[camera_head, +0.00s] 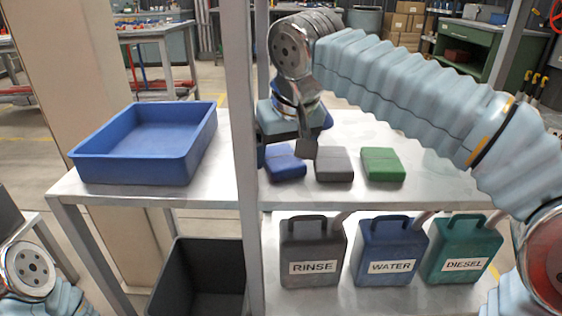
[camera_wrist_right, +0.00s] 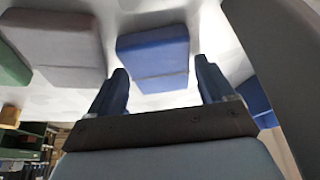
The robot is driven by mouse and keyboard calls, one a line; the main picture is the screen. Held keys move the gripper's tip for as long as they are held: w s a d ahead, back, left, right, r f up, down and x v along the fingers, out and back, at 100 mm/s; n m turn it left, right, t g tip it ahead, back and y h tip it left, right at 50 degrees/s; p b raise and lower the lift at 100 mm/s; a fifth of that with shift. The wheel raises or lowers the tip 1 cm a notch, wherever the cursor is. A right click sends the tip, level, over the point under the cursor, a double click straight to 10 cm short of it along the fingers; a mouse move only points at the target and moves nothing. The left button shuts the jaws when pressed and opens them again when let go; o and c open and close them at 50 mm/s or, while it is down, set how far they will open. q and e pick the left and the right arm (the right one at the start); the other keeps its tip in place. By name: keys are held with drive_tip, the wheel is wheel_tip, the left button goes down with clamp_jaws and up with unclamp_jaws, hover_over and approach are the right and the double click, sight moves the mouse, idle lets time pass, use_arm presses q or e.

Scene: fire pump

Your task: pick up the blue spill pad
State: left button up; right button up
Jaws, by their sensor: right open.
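The blue spill pad (camera_head: 286,168) lies on the metal table's upper surface, just right of the upright post, the leftmost of three pads. My right gripper (camera_head: 285,150) is at its back edge, pointing down, and partly covers it in the head view. In the right wrist view, the blue pad (camera_wrist_right: 155,55) is just beyond the open fingers (camera_wrist_right: 162,82), roughly centred between the tips. The gap between fingers and pad is hard to judge; nothing is held. My left gripper is not in view; only part of my left arm shows at the lower left.
A grey pad (camera_head: 334,165) and a green pad (camera_head: 382,164) lie to the right. A blue tray (camera_head: 130,172) stands left of the post (camera_head: 241,120). RINSE (camera_head: 313,250), WATER (camera_head: 390,248) and DIESEL (camera_head: 462,246) cans stand on the lower shelf, beside a dark bin (camera_head: 190,262).

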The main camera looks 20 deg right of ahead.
drive_tip(key=shift+f, duration=0.1)
drive_tip(key=c, duration=0.9)
